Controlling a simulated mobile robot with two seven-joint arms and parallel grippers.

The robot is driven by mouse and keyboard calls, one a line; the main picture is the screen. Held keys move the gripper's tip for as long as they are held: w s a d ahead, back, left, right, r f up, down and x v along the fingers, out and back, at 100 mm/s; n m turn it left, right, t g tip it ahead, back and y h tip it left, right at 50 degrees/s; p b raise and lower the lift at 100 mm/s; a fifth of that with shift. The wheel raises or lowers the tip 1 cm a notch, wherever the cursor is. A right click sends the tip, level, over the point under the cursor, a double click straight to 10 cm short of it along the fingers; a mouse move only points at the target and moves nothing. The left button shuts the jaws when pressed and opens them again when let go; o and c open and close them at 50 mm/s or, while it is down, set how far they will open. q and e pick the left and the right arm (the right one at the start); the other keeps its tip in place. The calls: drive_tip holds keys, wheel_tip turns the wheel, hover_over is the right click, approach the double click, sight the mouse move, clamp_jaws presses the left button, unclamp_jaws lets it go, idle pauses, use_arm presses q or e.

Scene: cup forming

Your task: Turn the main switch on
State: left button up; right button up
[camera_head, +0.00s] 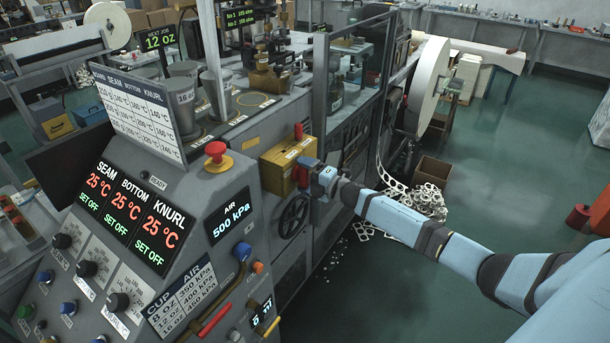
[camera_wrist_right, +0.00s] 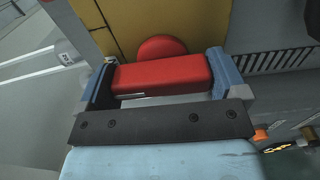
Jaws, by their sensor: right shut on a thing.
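The main switch is a yellow box (camera_head: 289,164) on the side of the machine, right of the control panel in the head view. In the right wrist view its yellow face (camera_wrist_right: 130,22) fills the top, with a round red hub (camera_wrist_right: 161,47) and a red bar handle (camera_wrist_right: 160,74) in front. My right gripper (camera_head: 304,177) is at the box's right side. In the wrist view its blue fingers (camera_wrist_right: 163,78) stand at both ends of the handle, shut on it. In the head view my gripper mostly hides the handle. My left gripper is not in view.
The control panel has a red emergency button (camera_head: 215,153), lit temperature displays (camera_head: 127,209) reading 25 °C and SET OFF, and an air display (camera_head: 231,216) reading 500 kPa. A black handwheel (camera_head: 293,215) sits below the box. A cardboard box (camera_head: 433,171) and paper scraps lie on the floor.

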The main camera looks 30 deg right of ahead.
drive_tip(key=o, duration=0.6)
drive_tip(key=b+v, duration=0.2)
drive_tip(key=v, duration=1.2)
drive_tip(key=s+a+f+m+g+h+p, duration=0.1)
drive_tip(key=s+a+f+m+h+p, duration=0.15)
drive_tip(key=s+a+f+m, duration=0.85)
drive_tip(key=s+a+f+m+g, duration=0.1)
drive_tip(key=s+a+m+g, duration=0.1)
drive_tip(key=s+a+m, duration=0.2)
drive_tip(key=s+a+f+m+g+h+p, duration=0.1)
drive_tip(key=s+a+m, duration=0.3)
drive_tip(key=s+a, duration=0.6)
drive_tip(key=a+f+g, duration=0.1)
drive_tip(key=a, duration=0.3)
drive_tip(key=shift+s+f+g, duration=0.25)
drive_tip(key=shift+s+g, duration=0.05)
